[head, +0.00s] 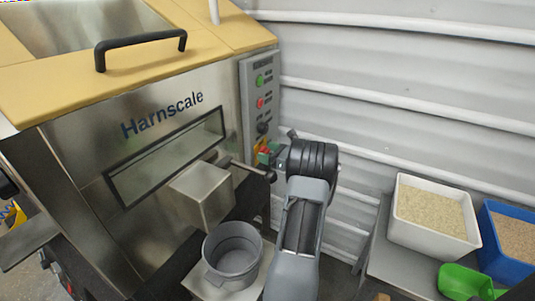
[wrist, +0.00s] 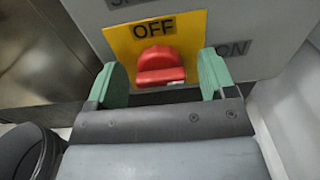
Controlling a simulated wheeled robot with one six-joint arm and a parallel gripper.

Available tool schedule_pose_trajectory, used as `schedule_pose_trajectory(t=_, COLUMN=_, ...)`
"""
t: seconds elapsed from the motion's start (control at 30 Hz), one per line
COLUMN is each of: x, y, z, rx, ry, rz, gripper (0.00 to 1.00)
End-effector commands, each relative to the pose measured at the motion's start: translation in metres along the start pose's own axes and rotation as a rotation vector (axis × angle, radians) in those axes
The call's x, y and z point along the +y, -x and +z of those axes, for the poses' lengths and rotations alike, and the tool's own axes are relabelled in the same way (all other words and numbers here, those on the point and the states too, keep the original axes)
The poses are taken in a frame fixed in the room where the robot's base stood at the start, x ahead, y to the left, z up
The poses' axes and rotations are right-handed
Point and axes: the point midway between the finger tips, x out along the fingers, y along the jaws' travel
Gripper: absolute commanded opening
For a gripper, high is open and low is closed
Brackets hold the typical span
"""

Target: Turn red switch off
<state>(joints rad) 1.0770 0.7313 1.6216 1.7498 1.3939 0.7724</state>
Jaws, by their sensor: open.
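The red switch (wrist: 158,66) sits on a yellow plate (wrist: 119,40) in the wrist view. Its raised grip lies roughly sideways across the picture. The word OFF stands above it, and ON stands on the grey panel to its right. My gripper (wrist: 163,80) is open, with one green finger on each side of the switch. Both fingers look apart from the red grip, though their depth is hard to judge. In the head view, my gripper (head: 268,156) is at the lower end of the grey control panel (head: 246,95) and mostly hides the switch.
The steel Harnscale hopper (head: 60,150) stands left of the panel, with a spout box (head: 203,193) above a grey bucket (head: 233,258). Green and red buttons (head: 261,103) and a black knob (head: 263,127) are above the switch. A white bin (head: 408,236) and blue bin (head: 497,247) stand right.

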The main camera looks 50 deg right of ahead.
Motion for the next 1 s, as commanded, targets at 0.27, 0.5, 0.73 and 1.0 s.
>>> schedule_pose_trajectory(t=0.27, x=-0.0001, y=-0.0033, z=0.0, rx=0.0, ry=0.0, rz=0.0, gripper=0.77)
schedule_pose_trajectory(t=0.5, x=-0.0001, y=-0.0031, z=-0.0001, rx=0.0, ry=0.0, rz=0.0, gripper=0.63)
schedule_pose_trajectory(t=0.73, x=-0.0001, y=-0.003, z=-0.0001, rx=0.0, ry=0.0, rz=0.0, gripper=0.41)
schedule_pose_trajectory(t=1.0, x=-0.0002, y=-0.0029, z=-0.0004, rx=0.0, ry=0.005, rz=-0.001, gripper=0.28)
